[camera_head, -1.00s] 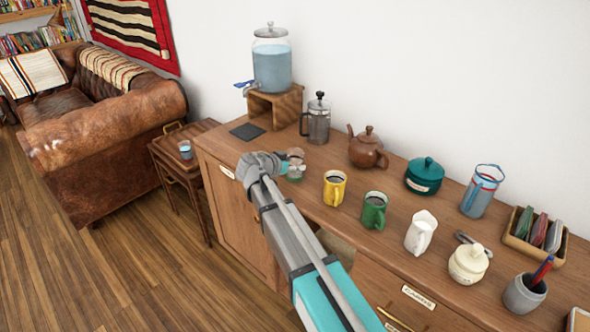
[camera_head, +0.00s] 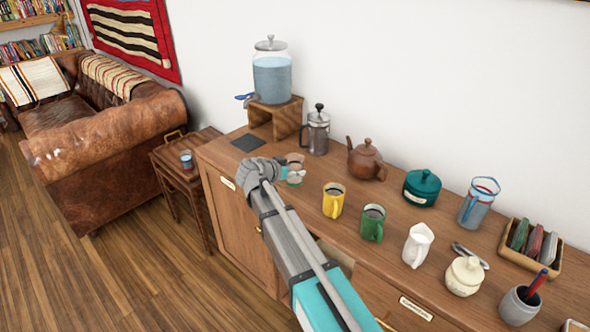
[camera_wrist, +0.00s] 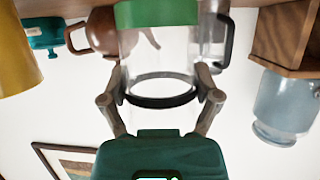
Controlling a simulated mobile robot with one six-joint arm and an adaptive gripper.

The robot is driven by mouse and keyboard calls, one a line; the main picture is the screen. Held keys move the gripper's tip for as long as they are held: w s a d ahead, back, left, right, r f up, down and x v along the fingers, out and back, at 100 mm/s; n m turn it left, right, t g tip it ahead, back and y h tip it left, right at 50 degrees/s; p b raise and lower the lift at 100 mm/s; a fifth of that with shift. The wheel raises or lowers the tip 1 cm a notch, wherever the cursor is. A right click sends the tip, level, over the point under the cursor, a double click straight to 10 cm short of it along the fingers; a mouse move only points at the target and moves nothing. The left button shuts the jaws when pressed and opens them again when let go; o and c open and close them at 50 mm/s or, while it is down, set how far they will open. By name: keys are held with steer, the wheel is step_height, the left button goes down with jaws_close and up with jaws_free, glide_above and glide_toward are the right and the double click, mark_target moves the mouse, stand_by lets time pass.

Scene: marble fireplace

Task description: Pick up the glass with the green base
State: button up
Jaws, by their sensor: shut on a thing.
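The glass with the green base (camera_head: 295,162) is clear and stands upright near the left end of the wooden sideboard. The wrist view is upside down, so the green base (camera_wrist: 157,14) is at the top and the dark rim is lower. My gripper (camera_wrist: 160,95) has one finger on each side of the clear wall near the rim and is shut on the glass. In the head view my gripper (camera_head: 292,173) partly covers the glass. I cannot tell for sure whether its base touches the sideboard top.
Close by on the sideboard (camera_head: 310,212) are a yellow mug (camera_head: 333,201), a green mug (camera_head: 372,224), a French press (camera_head: 318,132) and a brown teapot (camera_head: 366,160). A water dispenser (camera_head: 271,75) stands behind on a wooden stand. Left of the glass is a dark mat (camera_head: 247,142).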

steer(key=s+a+r+p, duration=0.9)
steer(key=s+a+r, duration=0.1)
steer(key=shift+r, duration=0.15)
steer(key=shift+w+p, duration=0.1)
steer(key=shift+p, duration=0.2)
stand_by(0.5)
step_height(320, 180, up, 2)
steer(key=shift+p, duration=0.95)
